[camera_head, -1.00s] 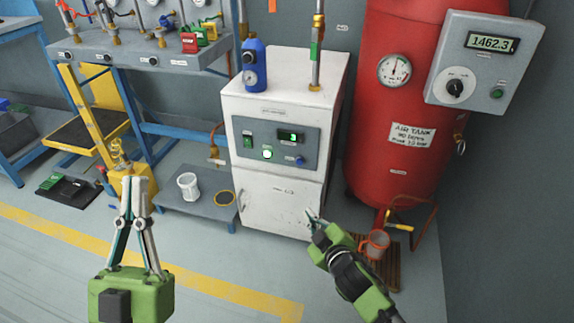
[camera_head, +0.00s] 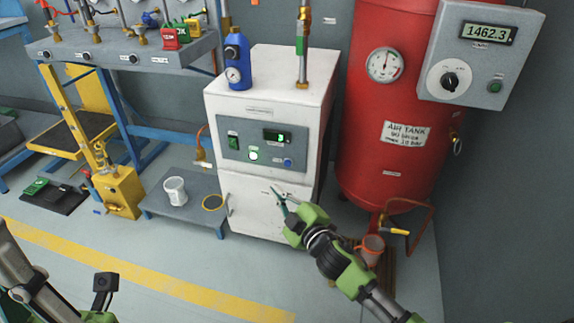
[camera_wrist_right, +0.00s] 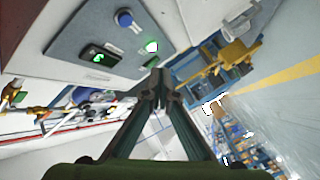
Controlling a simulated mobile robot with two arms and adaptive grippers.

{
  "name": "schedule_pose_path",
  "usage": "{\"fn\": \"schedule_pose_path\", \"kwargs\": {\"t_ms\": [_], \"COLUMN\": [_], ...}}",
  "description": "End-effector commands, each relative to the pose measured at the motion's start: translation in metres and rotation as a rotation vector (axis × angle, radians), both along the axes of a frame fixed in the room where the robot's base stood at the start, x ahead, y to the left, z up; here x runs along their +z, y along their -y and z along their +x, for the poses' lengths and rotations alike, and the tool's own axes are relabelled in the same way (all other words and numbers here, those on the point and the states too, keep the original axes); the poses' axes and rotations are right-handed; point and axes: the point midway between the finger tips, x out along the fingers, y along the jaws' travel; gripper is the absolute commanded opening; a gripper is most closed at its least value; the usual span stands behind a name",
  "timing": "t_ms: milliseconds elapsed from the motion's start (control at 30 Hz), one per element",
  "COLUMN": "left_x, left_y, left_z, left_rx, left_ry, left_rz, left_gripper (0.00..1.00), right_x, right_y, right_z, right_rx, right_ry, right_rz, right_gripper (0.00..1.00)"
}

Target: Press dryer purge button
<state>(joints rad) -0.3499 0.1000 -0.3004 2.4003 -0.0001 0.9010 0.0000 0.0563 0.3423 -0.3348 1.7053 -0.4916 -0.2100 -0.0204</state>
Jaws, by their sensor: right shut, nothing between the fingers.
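The dryer is a white cabinet (camera_head: 262,103) with a grey control panel that carries a blue round button (camera_head: 287,162), a lit green button or lamp (camera_head: 252,156), a small display (camera_head: 277,136) and a green switch (camera_head: 233,142). The blue button also shows in the right wrist view (camera_wrist_right: 124,18). I cannot read which control is the purge button. My right gripper (camera_head: 276,194) is shut and empty, in front of the cabinet, below the blue button. Its closed tips (camera_wrist_right: 160,88) show in the wrist view. My left gripper is partly in view at the lower left; its fingertips are cut off.
A blue bottle (camera_head: 237,60) and a vertical pipe stand on the dryer. A red air tank (camera_head: 388,130) and a grey gauge box (camera_head: 478,55) are on the right. A low grey stand (camera_head: 190,205) holds a white cup (camera_head: 175,190). Floor in front is clear.

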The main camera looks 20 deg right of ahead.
Motion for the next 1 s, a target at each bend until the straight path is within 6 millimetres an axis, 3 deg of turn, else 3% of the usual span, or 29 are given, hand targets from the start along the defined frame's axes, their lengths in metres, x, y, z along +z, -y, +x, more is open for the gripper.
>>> {"fn": "schedule_pose_path", "kwargs": {"t_ms": [500, 1000], "left_x": [-0.014, -0.015], "left_y": [0.0, 0.0], "left_z": [0.001, 0.001], "left_rx": [0.0, 0.0], "left_ry": [-0.003, -0.003], "left_rz": [0.001, 0.001], "left_gripper": [0.0, 0.0], "right_x": [0.0, 0.001], "right_y": [0.038, 0.046], "right_z": [0.056, 0.067], "right_rx": [-0.002, -0.001], "right_ry": [0.001, 0.001], "right_rz": [-0.001, 0.0], "right_gripper": [0.0, 0.0]}}
